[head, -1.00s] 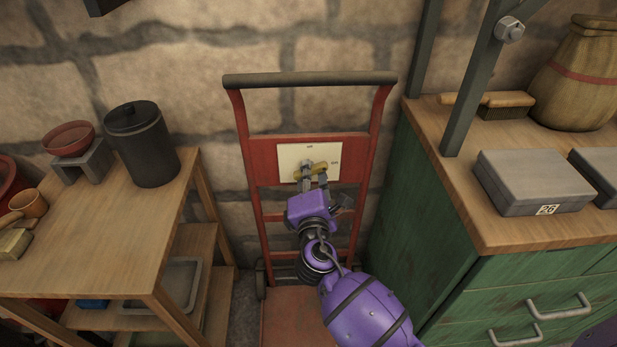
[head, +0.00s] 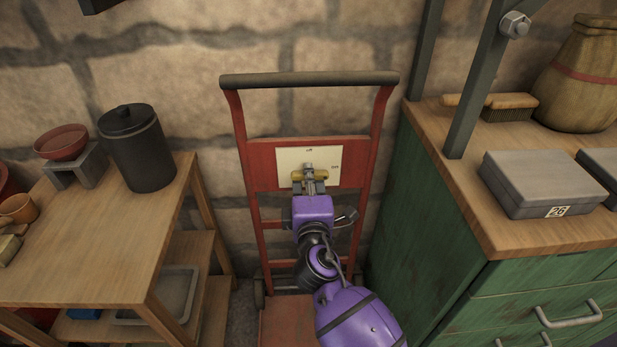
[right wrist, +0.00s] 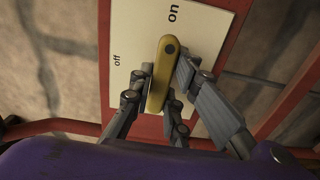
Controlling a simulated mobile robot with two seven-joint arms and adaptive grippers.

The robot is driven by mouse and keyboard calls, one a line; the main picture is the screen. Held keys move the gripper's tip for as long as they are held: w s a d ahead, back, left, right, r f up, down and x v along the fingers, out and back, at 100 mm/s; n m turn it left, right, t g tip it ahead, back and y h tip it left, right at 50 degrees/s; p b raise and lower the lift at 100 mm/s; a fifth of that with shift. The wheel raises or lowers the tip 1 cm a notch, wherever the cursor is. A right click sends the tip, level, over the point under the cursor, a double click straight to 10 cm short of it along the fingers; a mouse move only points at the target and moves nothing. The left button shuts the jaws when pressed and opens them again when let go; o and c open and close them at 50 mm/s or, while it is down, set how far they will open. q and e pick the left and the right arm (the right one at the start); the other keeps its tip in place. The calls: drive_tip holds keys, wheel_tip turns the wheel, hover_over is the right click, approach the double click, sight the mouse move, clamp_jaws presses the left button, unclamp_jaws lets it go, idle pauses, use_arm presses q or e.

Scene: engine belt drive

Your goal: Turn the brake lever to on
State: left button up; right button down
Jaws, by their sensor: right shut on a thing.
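The brake lever (head: 297,176) is a short yellow bar on a cream plate (head: 290,158) fixed to a red hand truck (head: 262,165). In the head view it lies about level across the plate. In the right wrist view the lever (right wrist: 169,60) has a dark round spot at its upper end, which points toward the "on" mark (right wrist: 173,13). The "off" mark (right wrist: 117,60) is to its left. My right gripper (head: 309,183) is shut on the lever; its fingers are on both sides of the bar in the wrist view. My left gripper is not in view.
A wooden table (head: 100,235) with a dark canister (head: 138,150) stands at the left. A green cabinet (head: 430,220) with a grey box (head: 545,180) on top stands close at the right. A stone wall is behind the truck.

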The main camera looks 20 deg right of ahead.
drive_tip(key=shift+f, duration=0.15)
drive_tip(key=c, duration=1.7)
unclamp_jaws()
drive_tip(key=v, duration=1.2)
